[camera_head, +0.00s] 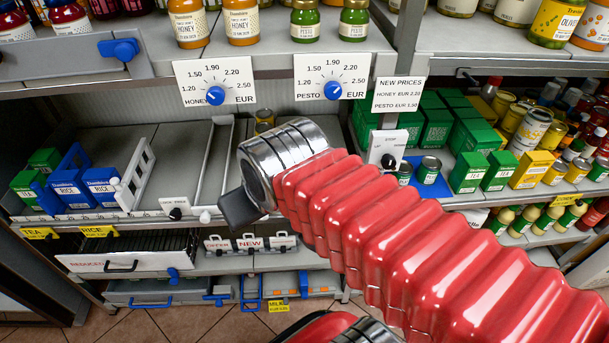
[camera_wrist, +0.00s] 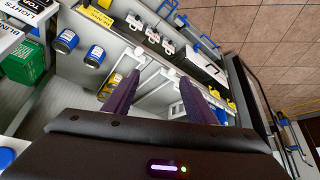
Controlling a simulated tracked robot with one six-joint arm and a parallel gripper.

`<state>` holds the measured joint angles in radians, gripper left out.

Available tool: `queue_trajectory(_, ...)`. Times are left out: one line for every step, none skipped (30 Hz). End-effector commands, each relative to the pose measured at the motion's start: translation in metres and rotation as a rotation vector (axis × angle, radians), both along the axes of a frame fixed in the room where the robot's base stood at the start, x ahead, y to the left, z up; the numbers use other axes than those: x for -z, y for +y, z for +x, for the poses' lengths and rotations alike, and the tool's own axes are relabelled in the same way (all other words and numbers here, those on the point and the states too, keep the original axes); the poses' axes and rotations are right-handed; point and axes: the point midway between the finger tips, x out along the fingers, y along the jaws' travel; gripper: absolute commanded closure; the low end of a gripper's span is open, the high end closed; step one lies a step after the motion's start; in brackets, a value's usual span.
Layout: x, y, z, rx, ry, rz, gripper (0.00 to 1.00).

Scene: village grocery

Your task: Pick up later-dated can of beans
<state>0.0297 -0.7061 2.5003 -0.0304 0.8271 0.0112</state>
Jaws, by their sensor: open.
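My gripper (camera_wrist: 160,76) is open in the wrist view, with two dark fingers spread apart and nothing between them. In the head view its dark end (camera_head: 240,208) is over the front of the middle shelf. Two small blue-labelled cans stand on that shelf, one (camera_head: 429,170) right of the other (camera_head: 404,173); they also show at the left in the wrist view (camera_wrist: 66,40) (camera_wrist: 94,56). A yellow-labelled can (camera_head: 264,120) stands at the back behind my arm, and yellow shows in the wrist view (camera_wrist: 108,88) beside a finger. No bean label or date is readable.
White rails (camera_head: 222,165) divide the middle shelf. Rice boxes (camera_head: 102,187) stand in a rack at the left. The price shelf with dials (camera_head: 215,96) overhangs above; a drawer (camera_head: 130,262) is below. Bare shelf lies left of the rails.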

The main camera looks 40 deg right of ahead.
Motion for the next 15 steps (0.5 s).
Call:
queue_trajectory(0.004,-0.008,0.009,0.016,-0.006,-0.013,0.45)
queue_trajectory(0.006,-0.013,0.015,0.025,-0.016,-0.021,0.43)
queue_trajectory(0.009,-0.022,0.023,0.037,-0.028,-0.035,0.40)
queue_trajectory(0.012,-0.028,0.030,0.046,-0.039,-0.045,0.38)
queue_trajectory(0.014,-0.035,0.037,0.055,-0.050,-0.056,0.36)
queue_trajectory(0.018,-0.044,0.046,0.066,-0.063,-0.070,0.33)
queue_trajectory(0.021,-0.051,0.053,0.075,-0.075,-0.081,0.31)
queue_trajectory(0.024,-0.059,0.060,0.081,-0.087,-0.092,0.29)
queue_trajectory(0.027,-0.068,0.068,0.091,-0.103,-0.106,0.27)
queue_trajectory(0.031,-0.075,0.074,0.096,-0.114,-0.116,0.27)
queue_trajectory(0.034,-0.082,0.080,0.102,-0.124,-0.126,0.27)
queue_trajectory(0.038,-0.091,0.087,0.108,-0.140,-0.139,0.27)
queue_trajectory(0.041,-0.098,0.093,0.112,-0.151,-0.147,0.27)
queue_trajectory(0.044,-0.105,0.098,0.115,-0.161,-0.156,0.27)
queue_trajectory(0.049,-0.114,0.104,0.119,-0.174,-0.167,0.27)
